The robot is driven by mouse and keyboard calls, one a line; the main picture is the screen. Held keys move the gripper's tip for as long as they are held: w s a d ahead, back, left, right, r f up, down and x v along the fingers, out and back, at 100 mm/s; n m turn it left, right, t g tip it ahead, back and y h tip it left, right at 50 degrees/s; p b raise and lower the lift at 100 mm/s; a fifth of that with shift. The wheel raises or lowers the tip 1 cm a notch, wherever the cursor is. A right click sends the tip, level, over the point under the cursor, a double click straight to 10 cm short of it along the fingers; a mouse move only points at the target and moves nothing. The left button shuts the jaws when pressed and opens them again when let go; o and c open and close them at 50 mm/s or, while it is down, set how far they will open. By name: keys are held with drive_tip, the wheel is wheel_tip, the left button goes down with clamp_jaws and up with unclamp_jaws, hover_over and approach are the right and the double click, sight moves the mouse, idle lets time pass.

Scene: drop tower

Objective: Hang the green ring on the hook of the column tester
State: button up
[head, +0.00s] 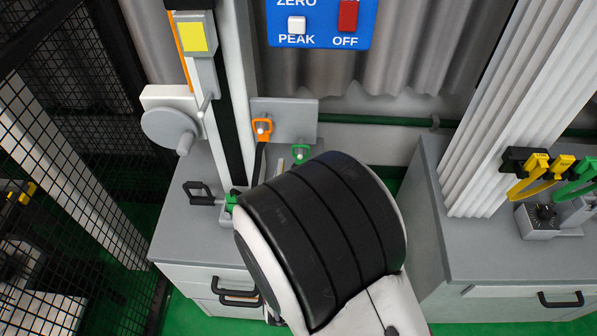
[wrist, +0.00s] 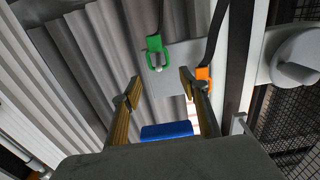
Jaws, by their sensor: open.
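The green ring (head: 300,153) is a small loop on a dark strap. It hangs on a peg of the grey plate (head: 310,107), and the wrist view shows it too (wrist: 155,44). The column tester (head: 230,90) stands left of it, with a yellow display (head: 193,37) on its carriage. A small grey rod (head: 207,101) sticks out below the display; I cannot tell for sure whether it is the hook. My gripper (wrist: 157,91) is open and empty, its two fingers apart and short of the green ring. My arm hides it in the head view.
An orange ring (head: 262,129) hangs on the same plate, close beside the right finger in the wrist view (wrist: 203,74). A blue ZERO/PEAK/OFF panel (head: 325,22) is above. A black-handled clamp (head: 200,194) sits low on the tester. Black mesh (head: 80,150) borders the left.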

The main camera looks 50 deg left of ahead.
sight(300, 147)
drive_tip(key=shift+x, duration=3.75)
drive_tip(key=c, duration=1.1)
drive_tip(key=o, duration=0.4)
drive_tip(key=shift+r, duration=0.75)
drive_tip(key=shift+v, duration=2.9)
drive_tip(key=shift+r, duration=0.55)
